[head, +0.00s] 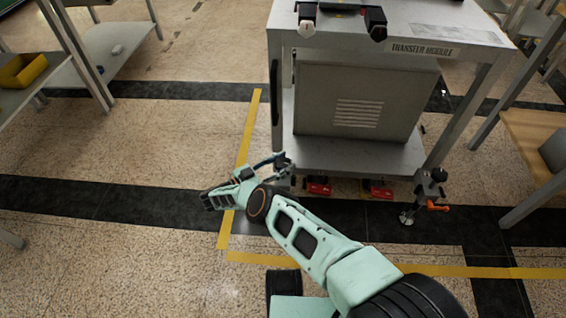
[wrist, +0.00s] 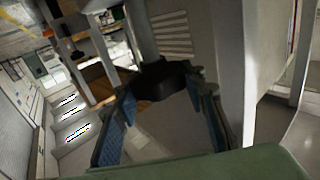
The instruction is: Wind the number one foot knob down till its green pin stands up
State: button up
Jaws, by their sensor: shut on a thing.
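The transfer module (head: 390,40) is a grey bench with a grey box on its lower shelf. My gripper (head: 272,162) reaches to its near left leg, low by the floor, in the head view. In the wrist view, my gripper (wrist: 163,98) has its two blue-padded fingers on either side of a dark knob (wrist: 165,80) under a grey post, and is shut on it. In the head view the gripper mostly hides this knob. I see no number on it and no green pin.
Another foot with an orange handle (head: 437,207) stands at the near right leg. Red parts (head: 318,187) sit under the lower shelf. Yellow floor tape (head: 254,120) runs left of the bench. The floor to the left is open up to a shelf rack (head: 105,45).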

jog(key=shift+d, duration=0.15)
jog(key=o, duration=1.2)
jog(key=shift+c, duration=0.2)
jog(key=shift+r, duration=0.15)
jog(key=shift+r, duration=4.9)
